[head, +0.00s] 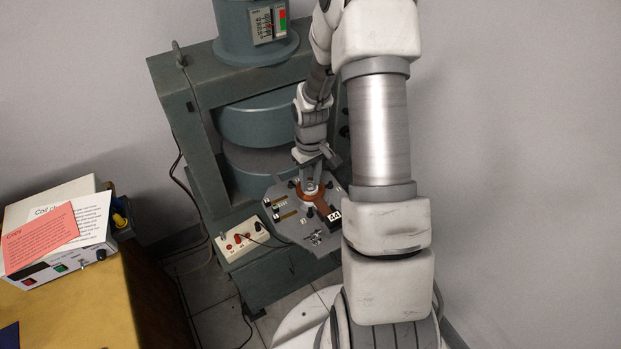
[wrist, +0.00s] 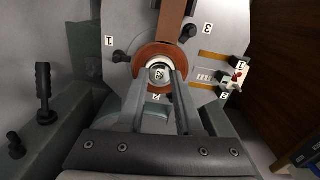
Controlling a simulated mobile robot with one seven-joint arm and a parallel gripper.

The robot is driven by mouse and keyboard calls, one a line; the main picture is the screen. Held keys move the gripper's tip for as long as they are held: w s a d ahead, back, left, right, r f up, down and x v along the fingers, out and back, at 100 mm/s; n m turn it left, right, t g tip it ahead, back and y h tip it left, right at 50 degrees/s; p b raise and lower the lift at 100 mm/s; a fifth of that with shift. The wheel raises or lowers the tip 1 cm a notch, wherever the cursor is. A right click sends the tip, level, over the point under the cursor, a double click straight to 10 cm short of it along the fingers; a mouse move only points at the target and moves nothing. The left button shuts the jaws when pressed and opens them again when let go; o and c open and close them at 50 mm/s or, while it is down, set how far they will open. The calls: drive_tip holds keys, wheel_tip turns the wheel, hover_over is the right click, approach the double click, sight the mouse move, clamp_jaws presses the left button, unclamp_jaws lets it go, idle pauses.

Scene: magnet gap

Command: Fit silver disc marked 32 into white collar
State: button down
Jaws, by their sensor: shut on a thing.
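My gripper (wrist: 160,88) is shut on the silver disc (wrist: 159,73), whose label, seen at a slant, seems to read 32. The disc lies between the fingertips, over the middle of an orange-brown ring (wrist: 143,58). A pale rim shows around the disc inside the ring; I cannot clearly separate it from the white collar, nor tell whether the disc is above it or inside it. In the head view my gripper (head: 312,178) points down at the orange-brown ring (head: 316,196) on a grey plate (head: 290,228).
The plate carries black knobs (wrist: 119,57), number labels and slots. A brown strap (wrist: 174,20) runs from the ring. A large green magnet frame (head: 205,140) rises behind. A control box (head: 243,238) stands beside the plate, and a yellow table (head: 90,300) at the left.

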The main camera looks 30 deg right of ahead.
drive_tip(key=c, duration=0.5)
unclamp_jaws()
wheel_tip(320, 180, up, 18)
drive_tip(key=p, duration=0.2)
drive_tip(key=shift+f, duration=0.25)
drive_tip(key=s+a+r+t, duration=0.1)
drive_tip(key=s+a+r, duration=0.3)
drive_tip(key=r, duration=0.2)
drive_tip(key=s+a+r+t, duration=0.2)
drive_tip(key=s+a+r, duration=0.1)
drive_tip(key=r, duration=0.4)
drive_tip(key=s+a+r+t, duration=0.1)
drive_tip(key=s+a+r, duration=0.1)
drive_tip(key=s, duration=0.3)
drive_tip(key=s+a+r+m+t+p, duration=0.1)
drive_tip(key=s+a+r, duration=0.1)
drive_tip(key=s, duration=0.4)
drive_tip(key=shift+s+a+r+t, duration=0.25)
drive_tip(key=shift+s+a+t, duration=0.05)
drive_tip(key=shift+a, duration=0.45)
